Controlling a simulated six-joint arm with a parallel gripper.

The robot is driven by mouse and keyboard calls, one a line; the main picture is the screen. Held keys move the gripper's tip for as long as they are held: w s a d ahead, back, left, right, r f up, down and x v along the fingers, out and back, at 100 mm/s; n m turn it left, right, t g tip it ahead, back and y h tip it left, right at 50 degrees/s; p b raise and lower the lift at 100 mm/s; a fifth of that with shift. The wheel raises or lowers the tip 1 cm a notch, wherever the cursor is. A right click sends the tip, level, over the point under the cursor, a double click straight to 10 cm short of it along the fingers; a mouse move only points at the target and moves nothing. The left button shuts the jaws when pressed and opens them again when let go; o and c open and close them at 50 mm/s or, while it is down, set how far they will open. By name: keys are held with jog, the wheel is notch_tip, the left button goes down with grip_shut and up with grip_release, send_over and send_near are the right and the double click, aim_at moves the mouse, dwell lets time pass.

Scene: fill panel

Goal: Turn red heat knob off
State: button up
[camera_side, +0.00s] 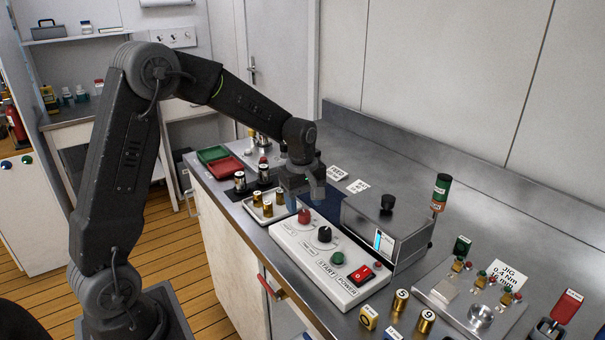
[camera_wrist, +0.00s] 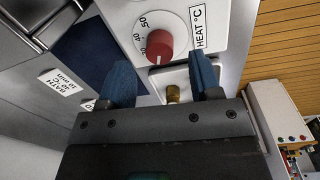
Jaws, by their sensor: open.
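The red heat knob (camera_side: 304,216) stands on the white control panel (camera_side: 345,293), at its far left end. In the wrist view the red knob (camera_wrist: 158,45) sits on a round white dial marked 30, 40 and 50, beside a "HEAT °C" label (camera_wrist: 199,27). My gripper (camera_side: 304,194) is above and just behind the knob in the side view. In the wrist view its two blue fingers (camera_wrist: 163,72) are apart, with the knob beyond the gap between their tips. Nothing is held.
A tray with brass cylinders (camera_side: 267,208) lies close to the left of my gripper.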

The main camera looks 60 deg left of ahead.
aim_at(302, 214)
notch_tip(302, 214, up, 10)
jog(key=shift+s+r, duration=0.2)
jog(key=shift+r, duration=0.05)
jog(key=s+d+m+t, duration=0.1)
jog(key=s+d+m, duration=0.2)
jog(key=s+m, duration=0.2)
jog(key=s+d+r+m+t, duration=0.1)
jog(key=s+d+m, duration=0.3)
jog(key=s, duration=0.5)
jog(key=s+d+r+m+t, duration=0.1)
jog(key=s+d+m+t, duration=0.2)
jog(key=s+m, duration=0.4)
jog(key=shift+s+d+m, duration=0.3)
jog(key=shift+d, duration=0.4)
